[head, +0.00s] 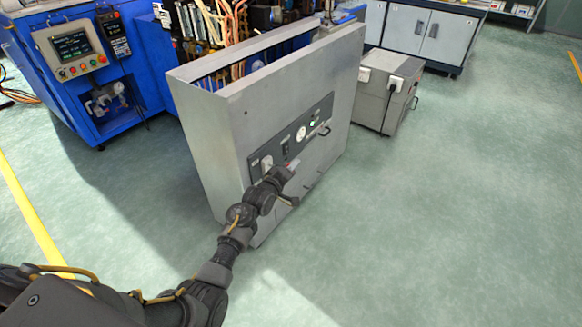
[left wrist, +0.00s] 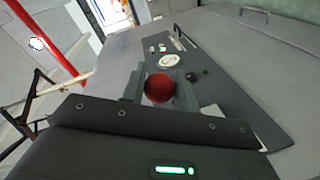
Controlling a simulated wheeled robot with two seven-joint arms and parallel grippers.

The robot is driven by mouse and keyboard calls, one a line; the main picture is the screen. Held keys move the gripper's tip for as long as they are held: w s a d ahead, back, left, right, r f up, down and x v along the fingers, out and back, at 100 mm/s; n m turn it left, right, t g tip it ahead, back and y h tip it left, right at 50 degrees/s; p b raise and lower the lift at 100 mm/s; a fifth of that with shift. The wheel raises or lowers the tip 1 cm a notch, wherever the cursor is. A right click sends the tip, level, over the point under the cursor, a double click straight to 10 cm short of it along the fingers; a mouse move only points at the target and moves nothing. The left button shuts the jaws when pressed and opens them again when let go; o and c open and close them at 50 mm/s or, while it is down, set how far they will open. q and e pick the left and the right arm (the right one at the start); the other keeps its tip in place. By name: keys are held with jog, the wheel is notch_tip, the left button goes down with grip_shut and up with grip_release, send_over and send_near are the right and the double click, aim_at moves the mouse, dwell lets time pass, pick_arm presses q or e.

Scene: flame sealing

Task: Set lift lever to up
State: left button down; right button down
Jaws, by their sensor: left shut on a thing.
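The lift lever's red ball knob (left wrist: 159,88) shows in the left wrist view, in front of the dark control panel (left wrist: 215,85). My left gripper (left wrist: 160,92) is shut on this knob, with a finger on each side of it. In the head view my left gripper (head: 279,177) is at the lower left part of the dark panel (head: 318,125) on the grey metal cabinet (head: 215,150). The gripper mostly hides the lever there, and I cannot tell the lever's exact angle. My right gripper is in neither view.
The panel carries a round gauge (head: 301,133) and a black handle (head: 324,131). A blue machine (head: 60,95) with a screen stands at the left. A smaller grey box (head: 385,92) stands behind the cabinet at the right. The green floor is clear at the right and front.

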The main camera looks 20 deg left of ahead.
pick_arm(q)
jog(key=shift+w+a+r, duration=0.25)
jog(key=shift+a+r, duration=0.3)
jog(key=shift+a, duration=0.05)
jog(key=c, duration=1.1)
grip_release()
jog(key=shift+o, duration=0.2)
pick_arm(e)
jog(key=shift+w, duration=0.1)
pick_arm(q)
jog(key=shift+f, duration=0.1)
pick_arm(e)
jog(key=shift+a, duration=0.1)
pick_arm(q)
jog(key=shift+s, duration=0.35)
jog(key=p+v, duration=0.2)
jog(key=v, duration=0.8)
jog(key=shift+s+d+f, duration=0.15)
jog(key=shift+s, duration=0.05)
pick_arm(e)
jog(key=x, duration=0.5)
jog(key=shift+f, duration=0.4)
